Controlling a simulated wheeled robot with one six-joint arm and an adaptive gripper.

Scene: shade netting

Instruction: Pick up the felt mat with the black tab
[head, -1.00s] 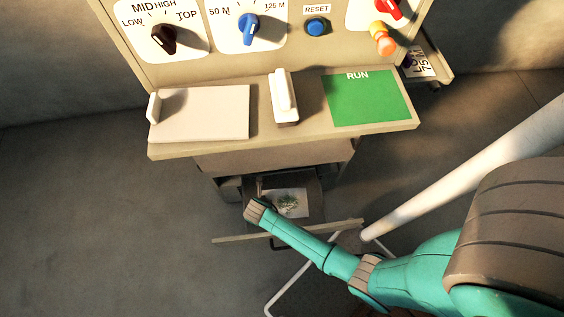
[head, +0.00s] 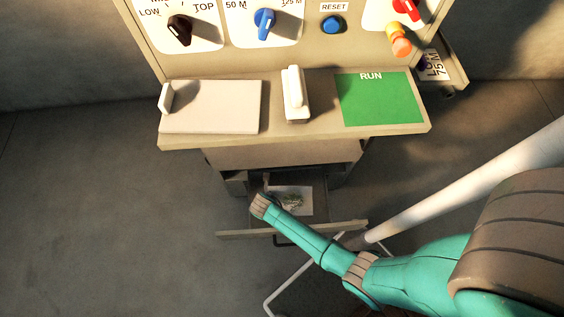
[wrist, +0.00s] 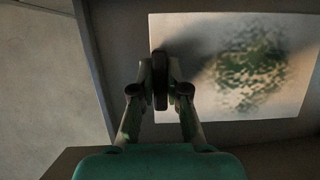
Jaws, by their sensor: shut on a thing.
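The felt mat is a pale rectangle with a mottled green patch, and it lies in the open drawer in the head view (head: 304,194). It fills the right of the wrist view (wrist: 205,98). Its upright black tab (wrist: 160,82) stands at the mat's left edge. My gripper (wrist: 160,72) is shut on the black tab, one finger on each side. The mat looks flat, and I cannot tell whether it is off the drawer floor. In the head view my wrist hides most of the fingers.
The open drawer (head: 235,235) is under a console ledge that overhangs its back. On the ledge are a white plate (head: 215,105), a white upright block (head: 295,95) and a green RUN panel (head: 378,100). A pale pole (head: 450,190) slants at right. Floor at left is clear.

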